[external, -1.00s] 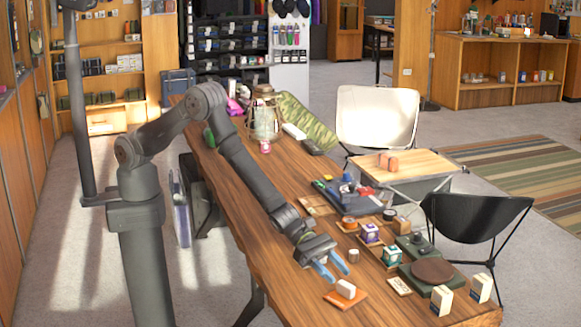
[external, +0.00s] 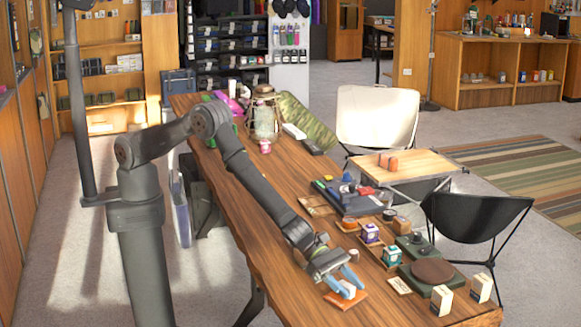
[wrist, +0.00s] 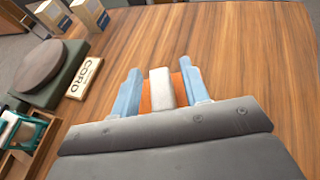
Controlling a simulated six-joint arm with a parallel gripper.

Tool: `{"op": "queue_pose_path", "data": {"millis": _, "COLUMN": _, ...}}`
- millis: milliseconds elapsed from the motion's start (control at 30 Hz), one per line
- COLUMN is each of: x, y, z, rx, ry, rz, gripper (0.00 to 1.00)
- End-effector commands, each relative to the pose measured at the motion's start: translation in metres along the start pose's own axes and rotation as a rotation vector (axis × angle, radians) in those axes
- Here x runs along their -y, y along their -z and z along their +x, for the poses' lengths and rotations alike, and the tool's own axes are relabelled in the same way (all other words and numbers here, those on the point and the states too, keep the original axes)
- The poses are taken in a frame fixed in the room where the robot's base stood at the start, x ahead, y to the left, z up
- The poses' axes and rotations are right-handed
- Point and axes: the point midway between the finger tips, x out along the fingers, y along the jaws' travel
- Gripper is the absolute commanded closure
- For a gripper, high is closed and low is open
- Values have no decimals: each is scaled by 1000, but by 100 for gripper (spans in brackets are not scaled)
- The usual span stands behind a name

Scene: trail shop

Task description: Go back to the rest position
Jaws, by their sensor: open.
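My gripper (external: 350,287) is open and low over the near end of the wooden table, its blue fingers on either side of a small white block (external: 346,291). The block also shows between the fingers in the wrist view (wrist: 161,90), with a gap on its right side. It stands on an orange mat (external: 351,302), partly hidden by the gripper; the mat's orange surface also shows in the wrist view (wrist: 179,92).
A dark green base with a round brown pad (external: 433,271) lies to the right, with a small CORD label (external: 399,285) beside it. Two small boxes (external: 441,299) (external: 481,288) stand at the table's end. Small boxes and a tool tray (external: 352,203) lie farther back. Bare wood (wrist: 240,60) is clear.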

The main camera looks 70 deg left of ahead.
Motion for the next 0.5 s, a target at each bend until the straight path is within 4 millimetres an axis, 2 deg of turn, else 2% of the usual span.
{"op": "queue_pose_path", "data": {"millis": 167, "x": 0, "y": -2, "z": -12, "rx": 0, "ry": 0, "rz": -1, "gripper": 58}}
{"op": "queue_pose_path", "data": {"millis": 500, "x": -1, "y": -1, "z": -60, "rx": 0, "ry": -1, "rz": -1, "gripper": 58}}
